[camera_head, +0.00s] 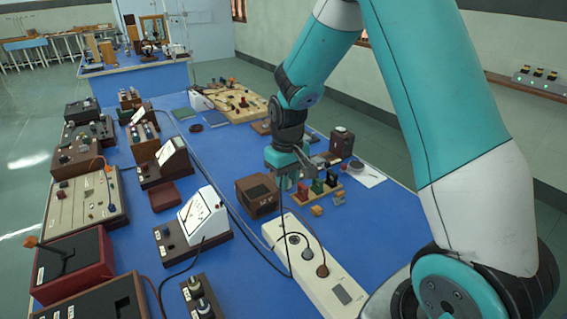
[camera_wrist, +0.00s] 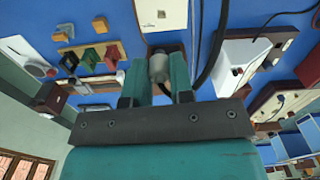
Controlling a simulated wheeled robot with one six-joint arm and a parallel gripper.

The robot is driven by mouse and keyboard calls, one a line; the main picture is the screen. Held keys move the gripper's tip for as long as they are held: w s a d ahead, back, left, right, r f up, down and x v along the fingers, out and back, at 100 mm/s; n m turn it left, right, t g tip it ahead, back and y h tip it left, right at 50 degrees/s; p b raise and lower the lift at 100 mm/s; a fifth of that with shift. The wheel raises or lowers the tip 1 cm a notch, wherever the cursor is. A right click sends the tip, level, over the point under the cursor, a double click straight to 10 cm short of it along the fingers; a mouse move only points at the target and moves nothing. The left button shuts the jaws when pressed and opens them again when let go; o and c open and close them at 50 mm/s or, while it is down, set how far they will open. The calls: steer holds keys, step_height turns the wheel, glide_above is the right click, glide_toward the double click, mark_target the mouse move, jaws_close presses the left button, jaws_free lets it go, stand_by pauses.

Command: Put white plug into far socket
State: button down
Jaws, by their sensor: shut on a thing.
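My gripper (camera_head: 290,172) hangs over the middle of the blue bench, beyond the white socket strip. In the wrist view its two teal fingers (camera_wrist: 158,82) are shut on the pale grey-white plug (camera_wrist: 159,66). The plug is largely hidden in the head view. The white socket strip (camera_head: 345,275) lies on the bench nearer the camera. Its far socket (camera_head: 294,240) is a dark round spot; a brown plug (camera_head: 322,271) appears to sit in the near one. Part of the strip shows at the top of the wrist view (camera_wrist: 162,8). The plug is apart from the strip.
A brown box (camera_head: 262,205) stands just left of my gripper. A wooden rack with red and green blocks (camera_head: 317,187) is to its right. A white meter (camera_head: 203,218) and dark cables lie left of the strip. Bare blue bench is right of the strip.

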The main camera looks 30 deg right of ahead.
steer(key=shift+s+f+m+b, duration=0.55)
steer(key=shift+f+b, duration=0.9)
steer(key=shift+f, duration=1.2)
steer(key=shift+s+f+m+b, duration=0.4)
steer(key=shift+s+f+b, duration=0.35)
steer(key=shift+f+b, duration=1.35)
steer(key=shift+s+f+m+b, duration=0.45)
steer(key=shift+s+f+b, duration=0.3)
steer(key=shift+f, duration=2.5)
steer(key=shift+w, duration=0.1)
steer(key=c, duration=0.9)
jaws_free()
steer(key=shift+r, duration=0.1)
step_height(320, 180, up, 17)
steer(key=shift+r, duration=0.15)
